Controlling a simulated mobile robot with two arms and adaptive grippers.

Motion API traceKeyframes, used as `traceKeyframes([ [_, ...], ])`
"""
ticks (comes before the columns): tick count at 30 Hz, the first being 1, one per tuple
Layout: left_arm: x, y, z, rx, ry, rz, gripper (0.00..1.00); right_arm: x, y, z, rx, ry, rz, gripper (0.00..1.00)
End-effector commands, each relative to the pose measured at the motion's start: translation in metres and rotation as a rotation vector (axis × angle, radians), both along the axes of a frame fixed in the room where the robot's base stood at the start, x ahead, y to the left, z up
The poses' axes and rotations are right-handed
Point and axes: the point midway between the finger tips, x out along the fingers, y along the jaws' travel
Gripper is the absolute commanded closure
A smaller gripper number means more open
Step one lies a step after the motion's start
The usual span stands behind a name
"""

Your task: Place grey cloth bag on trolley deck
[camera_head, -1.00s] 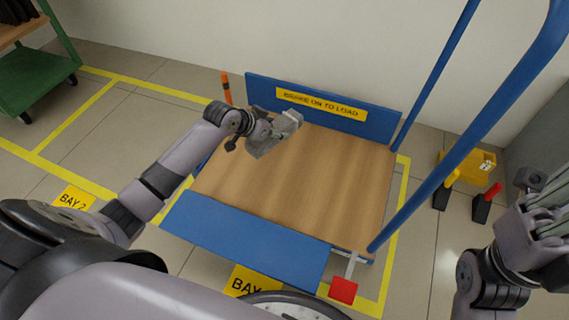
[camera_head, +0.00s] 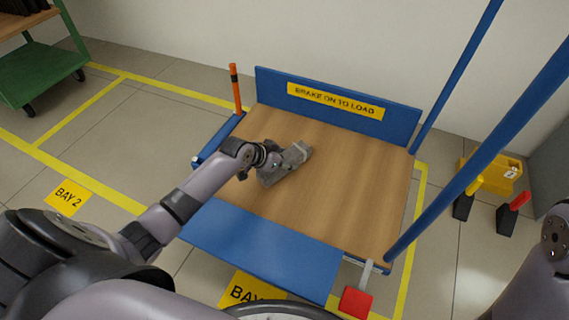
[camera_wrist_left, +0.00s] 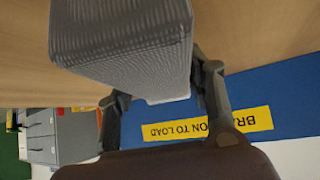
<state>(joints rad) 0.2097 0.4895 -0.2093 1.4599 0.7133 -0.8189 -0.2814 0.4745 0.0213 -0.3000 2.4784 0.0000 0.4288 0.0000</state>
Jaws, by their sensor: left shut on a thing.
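The grey cloth bag (camera_head: 295,154) is at my left gripper (camera_head: 278,162), over the left middle of the trolley's wooden deck (camera_head: 335,185). The left wrist view shows the woven grey bag (camera_wrist_left: 125,40) between the two fingers of my left gripper (camera_wrist_left: 160,85), which is shut on it. The bag is at or just above the deck; I cannot tell whether it touches. My right gripper is out of the head view; only part of my right arm shows at the right edge.
A blue end board with a yellow sign (camera_head: 336,100) closes the deck's far side. A blue handle frame (camera_head: 480,160) rises at the right. A red pedal (camera_head: 355,302) sticks out in front. An orange post (camera_head: 236,88) stands at the back left. Most of the deck is clear.

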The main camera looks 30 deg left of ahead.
Motion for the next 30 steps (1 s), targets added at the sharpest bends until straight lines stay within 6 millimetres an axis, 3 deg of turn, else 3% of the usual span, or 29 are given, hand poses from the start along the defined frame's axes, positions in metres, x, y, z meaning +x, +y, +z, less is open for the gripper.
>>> traceKeyframes([
  [11,0.0005,0.0004,-0.0032,0.0,-0.002,0.001,0.83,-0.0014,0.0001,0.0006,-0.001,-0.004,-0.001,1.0],
  [12,0.0004,0.0004,-0.0025,0.0,-0.001,0.001,0.5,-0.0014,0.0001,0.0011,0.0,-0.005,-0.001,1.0],
  [20,0.0003,0.0003,-0.0025,0.0,-0.001,0.001,0.32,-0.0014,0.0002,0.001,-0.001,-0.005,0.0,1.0],
  [30,0.0004,0.0003,0.0001,0.001,-0.002,0.0,0.32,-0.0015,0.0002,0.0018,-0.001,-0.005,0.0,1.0],
])
